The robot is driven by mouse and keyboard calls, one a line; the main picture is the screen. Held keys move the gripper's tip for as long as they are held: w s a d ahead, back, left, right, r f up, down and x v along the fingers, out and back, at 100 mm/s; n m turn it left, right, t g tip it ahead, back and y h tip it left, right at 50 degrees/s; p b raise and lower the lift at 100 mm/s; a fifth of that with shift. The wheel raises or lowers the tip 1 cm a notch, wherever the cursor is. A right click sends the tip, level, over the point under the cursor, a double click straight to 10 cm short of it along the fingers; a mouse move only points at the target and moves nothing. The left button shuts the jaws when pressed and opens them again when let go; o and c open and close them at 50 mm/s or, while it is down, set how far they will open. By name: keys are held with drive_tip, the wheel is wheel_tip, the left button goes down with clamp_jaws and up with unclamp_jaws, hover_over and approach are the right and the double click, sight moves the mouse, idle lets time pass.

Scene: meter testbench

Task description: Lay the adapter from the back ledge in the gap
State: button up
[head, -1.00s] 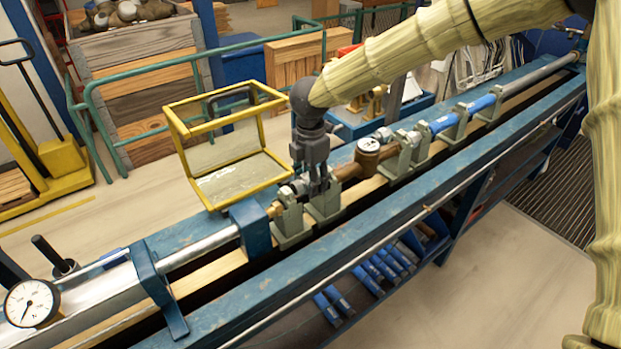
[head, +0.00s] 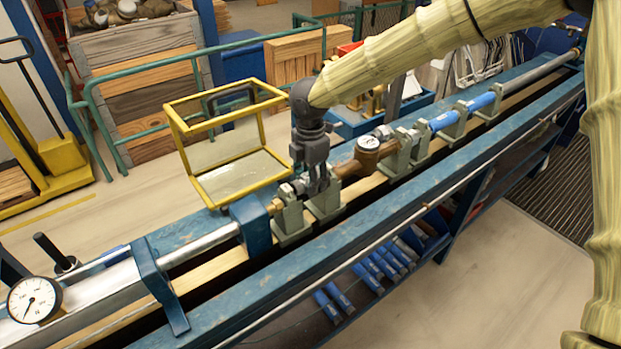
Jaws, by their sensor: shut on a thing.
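My gripper (head: 318,187) points straight down over the bench line, low between the two left grey-green cradles (head: 290,214). Its fingers are shut on a grey metal piece, which I take for the adapter (head: 298,187); the fingers hide much of it. The piece sits at the level of the cradle tops, in line with a brass fitting (head: 275,207) to its left and a brown meter body (head: 347,169) to its right. I cannot tell whether it rests on the cradles or touches its neighbours. The round meter dial (head: 368,144) faces up.
A yellow-framed clear guard (head: 240,175) stands open just behind and left of my gripper. More cradles and blue pipe pieces (head: 443,122) fill the line to the right. A pressure gauge (head: 34,300) is at the left front. The blue front rail (head: 400,205) is bare.

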drive_tip(key=shift+s+d+f+b, duration=0.1)
drive_tip(key=shift+s+f+b, duration=0.2)
drive_tip(key=shift+f, duration=0.35)
drive_tip(key=shift+s+d+f+b, duration=0.1)
drive_tip(key=shift+s+f+b, duration=0.15)
drive_tip(key=shift+f, duration=0.35)
drive_tip(key=shift+c, duration=0.8)
drive_tip(key=shift+w+a+f, duration=0.25)
drive_tip(key=shift+w+f, duration=0.25)
drive_tip(key=shift+w, duration=0.1)
clamp_jaws()
drive_tip(key=shift+w, duration=0.15)
drive_tip(key=shift+s+d+r, duration=0.15)
drive_tip(key=shift+s+r, duration=0.15)
drive_tip(key=shift+r, duration=0.2)
drive_tip(key=shift+w, duration=0.15)
drive_tip(key=shift+f, duration=0.5)
drive_tip(key=o, duration=1.5)
unclamp_jaws()
drive_tip(key=shift+c, duration=0.2)
drive_tip(key=shift+r, duration=0.1)
